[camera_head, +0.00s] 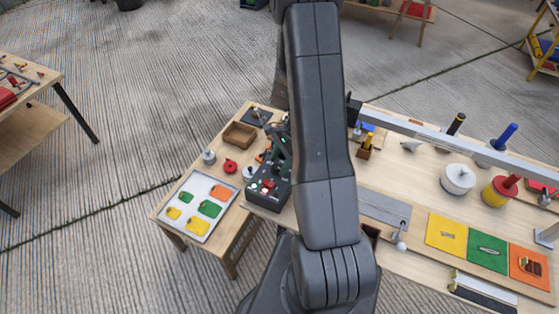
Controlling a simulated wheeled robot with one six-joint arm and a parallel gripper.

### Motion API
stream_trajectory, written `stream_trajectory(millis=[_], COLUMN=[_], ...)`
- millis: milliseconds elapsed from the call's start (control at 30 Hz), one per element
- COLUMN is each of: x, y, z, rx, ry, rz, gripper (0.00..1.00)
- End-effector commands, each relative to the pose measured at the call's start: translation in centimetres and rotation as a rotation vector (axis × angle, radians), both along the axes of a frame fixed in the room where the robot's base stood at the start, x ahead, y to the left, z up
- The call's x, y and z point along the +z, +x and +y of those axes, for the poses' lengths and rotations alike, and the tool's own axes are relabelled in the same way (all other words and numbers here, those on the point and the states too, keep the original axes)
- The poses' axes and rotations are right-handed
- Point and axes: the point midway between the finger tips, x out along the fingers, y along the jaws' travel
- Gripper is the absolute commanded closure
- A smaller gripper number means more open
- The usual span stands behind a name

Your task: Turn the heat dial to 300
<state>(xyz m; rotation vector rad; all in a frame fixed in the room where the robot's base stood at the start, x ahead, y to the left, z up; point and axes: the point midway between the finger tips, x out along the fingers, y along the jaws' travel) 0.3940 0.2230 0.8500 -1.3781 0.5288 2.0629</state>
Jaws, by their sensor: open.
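A dark control box (267,188) with red and white knobs or buttons stands at the right edge of the small wooden table, left of my arm. Its parts are too small to tell which is the heat dial, and no 300 mark can be read. A dark greenish upright shape rises at the back of the box, partly behind my arm. My arm runs up through the middle of the picture and hides the area just right of the box. My gripper cannot be made out; the arm hides it.
The small table (240,234) also bears a white tray (222,222) with green, yellow and orange pieces, a red round thing (230,166), a grey knobbed thing (209,156) and a wooden box (239,135). A larger cluttered bench (391,182) is at right.

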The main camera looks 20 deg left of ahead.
Motion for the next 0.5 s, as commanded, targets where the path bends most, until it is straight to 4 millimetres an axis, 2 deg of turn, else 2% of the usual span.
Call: stream_trajectory(millis=[300, 367, 500], x=[-0.24, -0.24, -0.23], y=[-0.08, -0.08, -0.07], z=[0.06, 0.06, 0.05], rx=[0.0, 0.0, 0.0], ry=[0.0, 0.0, 0.0], rz=[0.0, 0.0, 0.0], gripper=[0.49, 0.59, 0.86])
